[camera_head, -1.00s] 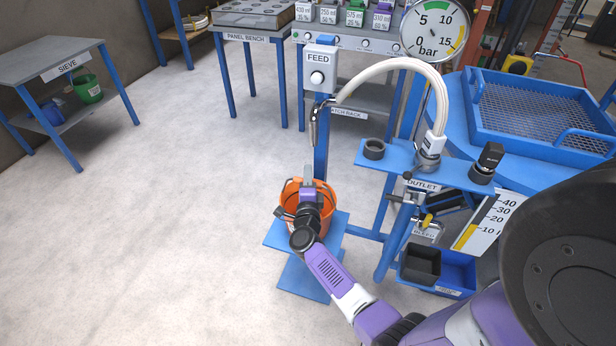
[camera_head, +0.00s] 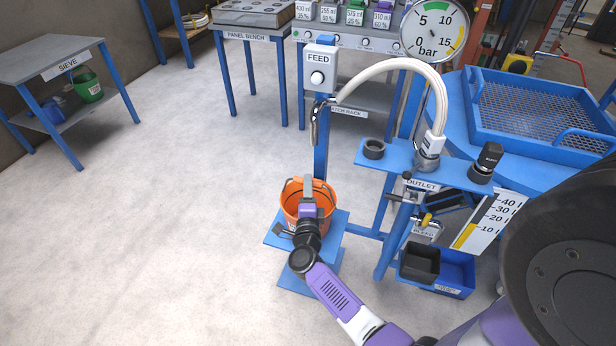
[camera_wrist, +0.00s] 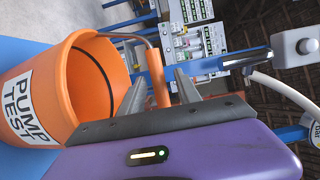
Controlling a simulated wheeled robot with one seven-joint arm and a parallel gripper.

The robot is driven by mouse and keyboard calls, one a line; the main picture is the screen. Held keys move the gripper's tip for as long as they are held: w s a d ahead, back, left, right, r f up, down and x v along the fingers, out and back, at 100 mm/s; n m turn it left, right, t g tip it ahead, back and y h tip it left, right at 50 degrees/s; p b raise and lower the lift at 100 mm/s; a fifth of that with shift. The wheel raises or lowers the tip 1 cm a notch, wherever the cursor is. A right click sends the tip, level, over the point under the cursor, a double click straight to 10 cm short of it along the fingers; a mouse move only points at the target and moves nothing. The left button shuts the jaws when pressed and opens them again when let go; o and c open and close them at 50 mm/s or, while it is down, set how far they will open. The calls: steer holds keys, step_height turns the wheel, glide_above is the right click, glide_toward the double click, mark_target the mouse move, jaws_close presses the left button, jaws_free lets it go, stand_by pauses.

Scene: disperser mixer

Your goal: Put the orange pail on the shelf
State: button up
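The orange pail (camera_head: 292,207) stands upright on a small blue stand (camera_head: 335,232) below the feed nozzle. In the wrist view the pail (camera_wrist: 35,90) carries a "PUMP TEST" label, and its wire handle has an orange grip (camera_wrist: 156,72). My gripper (camera_head: 308,184) is at the pail's near side. In the wrist view my gripper (camera_wrist: 161,76) has its fingers apart, with the orange grip between them and gaps showing on both sides. A grey lower shelf (camera_head: 75,112) under the sieve table at the far left holds a green pail (camera_head: 88,88) and a blue item (camera_head: 50,110).
The feed post (camera_head: 320,150) and hose (camera_head: 400,66) rise behind the pail. The outlet bench (camera_head: 400,158) and a blue bin (camera_head: 458,272) are close on the right. A panel bench (camera_head: 250,36) stands at the back. The floor on the left is clear.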

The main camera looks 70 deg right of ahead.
steer(key=s+a+r+n+t+y, duration=0.25)
steer(key=a+n, duration=0.25)
steer(key=a, duration=0.4)
steer(key=s+a+r+n+t+y, duration=0.25)
steer(key=s+a+n, duration=0.2)
steer(key=a, duration=0.55)
steer(key=s+a+r+n+t+y, duration=0.2)
steer(key=s+a+n+t+y, duration=0.15)
steer(key=a+n, duration=0.4)
steer(key=s+a+r+n+y, duration=0.8)
steer(key=a+n, duration=0.4)
steer(key=n, duration=0.2)
steer(key=s+r, duration=0.1)
steer(key=s, duration=0.1)
steer(key=shift+s+r+g, duration=0.35)
steer(key=shift+r, duration=0.05)
step_height(320, 180, up, 4)
steer(key=p, duration=0.4)
steer(key=shift+r+p, duration=0.15)
steer(key=shift+p, duration=0.15)
